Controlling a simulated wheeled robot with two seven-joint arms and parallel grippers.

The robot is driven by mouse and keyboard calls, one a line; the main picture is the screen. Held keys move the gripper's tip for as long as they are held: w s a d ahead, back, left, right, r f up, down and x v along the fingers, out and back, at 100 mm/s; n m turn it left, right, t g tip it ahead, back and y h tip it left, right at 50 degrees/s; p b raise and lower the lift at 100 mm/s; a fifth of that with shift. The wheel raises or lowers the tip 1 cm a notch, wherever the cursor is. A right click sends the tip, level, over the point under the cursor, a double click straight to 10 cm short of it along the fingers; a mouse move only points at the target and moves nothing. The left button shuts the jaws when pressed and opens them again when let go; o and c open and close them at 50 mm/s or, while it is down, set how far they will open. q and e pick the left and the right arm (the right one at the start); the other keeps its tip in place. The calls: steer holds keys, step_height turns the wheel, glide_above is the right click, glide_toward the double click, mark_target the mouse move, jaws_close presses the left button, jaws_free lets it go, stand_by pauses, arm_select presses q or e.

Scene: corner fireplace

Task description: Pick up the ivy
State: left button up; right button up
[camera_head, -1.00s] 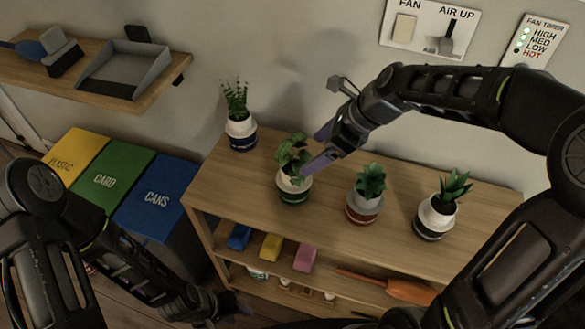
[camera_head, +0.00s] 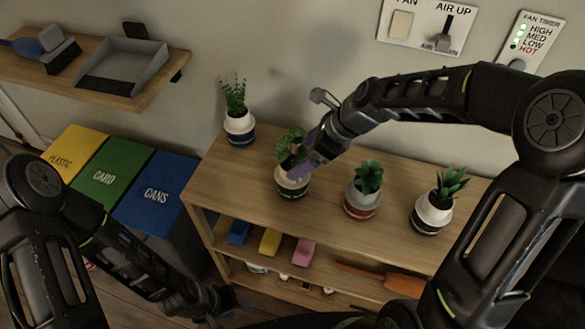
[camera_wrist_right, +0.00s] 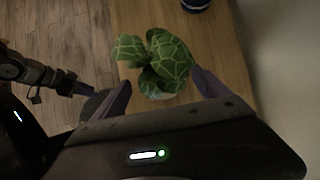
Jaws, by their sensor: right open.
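The ivy (camera_head: 291,143), a plant with broad veined green leaves in a white and dark green pot (camera_head: 293,184), stands upright on the wooden shelf top. My right gripper (camera_head: 303,162) is at the plant and partly hides its leaves. In the right wrist view the open fingers (camera_wrist_right: 164,88) lie on either side of the ivy (camera_wrist_right: 168,58), with the pot mostly hidden under the leaves. I cannot tell whether a finger touches it. My left gripper (camera_head: 228,305) is low at the bottom of the head view, away from the plants; its jaw state is unclear.
A fern (camera_head: 236,112) stands left of the ivy; two succulents (camera_head: 366,190) (camera_head: 436,205) stand to its right. Lower shelves hold coloured blocks (camera_head: 270,242) and an orange tool (camera_head: 402,285). Bins (camera_head: 155,195) stand left. The wall is close behind.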

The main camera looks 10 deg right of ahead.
steer(key=x, duration=0.2)
steer(key=shift+w+a+f, duration=0.15)
steer(key=shift+f, duration=0.1)
steer(key=shift+c, duration=0.3)
steer(key=c, duration=1.6)
